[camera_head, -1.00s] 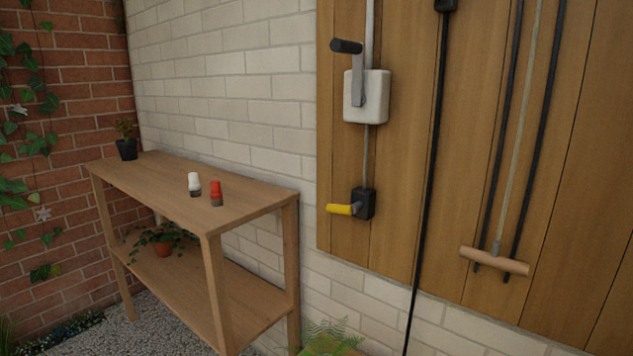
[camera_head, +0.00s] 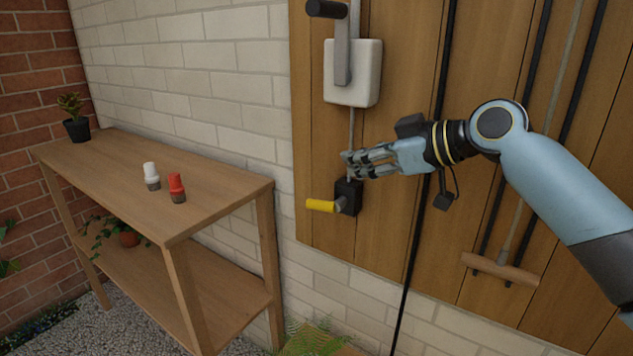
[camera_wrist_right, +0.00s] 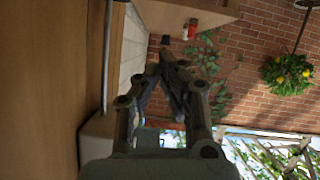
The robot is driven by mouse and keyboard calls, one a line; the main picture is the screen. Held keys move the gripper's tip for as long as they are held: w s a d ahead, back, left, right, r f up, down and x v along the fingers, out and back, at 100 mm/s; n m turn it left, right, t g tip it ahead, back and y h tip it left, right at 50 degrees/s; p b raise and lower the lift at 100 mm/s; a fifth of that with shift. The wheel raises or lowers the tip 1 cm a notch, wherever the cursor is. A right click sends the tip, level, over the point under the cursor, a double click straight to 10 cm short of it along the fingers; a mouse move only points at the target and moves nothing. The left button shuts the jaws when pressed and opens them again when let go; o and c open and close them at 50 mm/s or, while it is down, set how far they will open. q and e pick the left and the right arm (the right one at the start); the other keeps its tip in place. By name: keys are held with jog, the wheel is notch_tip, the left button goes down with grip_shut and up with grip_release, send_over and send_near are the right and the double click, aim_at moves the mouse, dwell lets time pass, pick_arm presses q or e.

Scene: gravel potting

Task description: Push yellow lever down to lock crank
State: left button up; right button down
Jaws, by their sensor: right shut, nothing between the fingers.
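The yellow lever (camera_head: 321,205) sticks out to the left, roughly level, from a small black block (camera_head: 347,197) on the wooden panel. The crank (camera_head: 342,52) has a grey arm and a black handle (camera_head: 326,9) and sits on a white box (camera_head: 368,75) above the lever. My right gripper (camera_head: 347,163) is just above the lever's black block, pointing left, shut and empty. In the right wrist view its fingers (camera_wrist_right: 168,62) come together at the tips. I cannot tell whether it touches the block. My left gripper is not in view.
A wooden shelf table (camera_head: 222,189) stands to the left with a white-capped shaker (camera_head: 151,175), a red one (camera_head: 177,188) and a black plant pot (camera_head: 77,130). A black cord (camera_head: 421,230) hangs below my right arm. A wooden handle (camera_head: 500,269) hangs at the right.

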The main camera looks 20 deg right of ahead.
send_over(318, 202)
notch_tip(318, 202, down, 4)
jog(key=f, duration=0.2)
jog(key=shift+s+f, duration=0.2)
jog(key=shift+f, duration=0.2)
jog(key=shift+d+f, duration=0.15)
jog(key=shift+f, duration=0.6)
jog(key=shift+r+p, duration=0.1)
jog(key=shift+p, duration=0.2)
jog(key=shift+g, duration=0.3)
jog(key=shift+w+f+g+h+p, duration=0.2)
jog(key=shift+g+h+p, duration=0.1)
jog(key=shift+h+p, duration=0.3)
